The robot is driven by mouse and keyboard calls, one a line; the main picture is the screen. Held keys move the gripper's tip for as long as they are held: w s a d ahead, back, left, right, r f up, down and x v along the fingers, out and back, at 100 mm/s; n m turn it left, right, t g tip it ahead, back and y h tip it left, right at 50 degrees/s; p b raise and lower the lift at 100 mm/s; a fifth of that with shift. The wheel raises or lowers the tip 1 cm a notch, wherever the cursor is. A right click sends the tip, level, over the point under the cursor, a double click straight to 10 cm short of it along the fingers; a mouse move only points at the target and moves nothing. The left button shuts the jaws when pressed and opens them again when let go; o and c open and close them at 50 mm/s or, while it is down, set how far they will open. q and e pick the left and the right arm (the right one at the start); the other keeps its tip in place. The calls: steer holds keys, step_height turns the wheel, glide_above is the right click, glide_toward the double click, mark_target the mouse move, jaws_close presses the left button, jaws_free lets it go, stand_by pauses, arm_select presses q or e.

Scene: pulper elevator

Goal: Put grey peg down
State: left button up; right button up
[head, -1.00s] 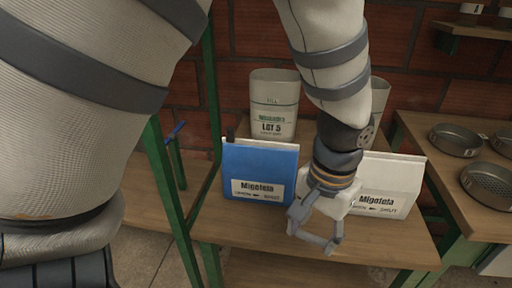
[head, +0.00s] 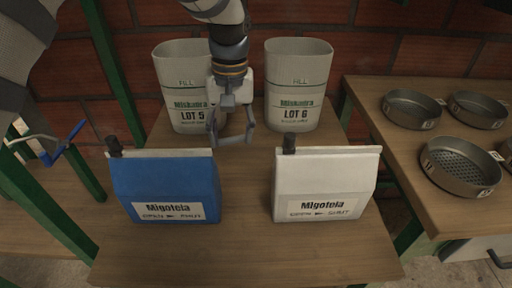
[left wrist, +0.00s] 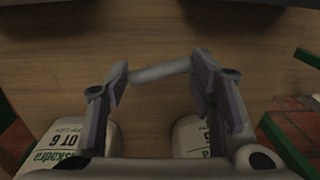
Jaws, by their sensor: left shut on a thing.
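My left gripper (head: 235,138) reaches down from the top of the head view, between two pale bins and behind two boxes. It is shut on the grey peg, which spans its fingertips as a short pale bar (left wrist: 160,72) in the left wrist view. The peg is above the wooden table top (head: 240,240); I cannot tell whether it touches the wood. The blue Migotela box (head: 165,185) stands at front left and the white Migotela box (head: 325,180) at front right. My right gripper is not in view.
The LOT 5 bin (head: 180,85) and LOT 6 bin (head: 298,85) stand at the back, close on either side of the gripper. Round metal sieves and pans (head: 460,165) stand on the right-hand table. Wood between and in front of the boxes is clear.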

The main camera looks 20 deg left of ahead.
mark_target(235, 175)
arm_select(q)
step_height(235, 175, down, 11)
steer(key=shift+r+b, duration=0.2)
steer(key=shift+b, duration=0.25)
steer(key=shift+r, duration=0.1)
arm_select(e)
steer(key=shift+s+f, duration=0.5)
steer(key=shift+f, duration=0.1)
arm_select(q)
steer(key=o, duration=0.8)
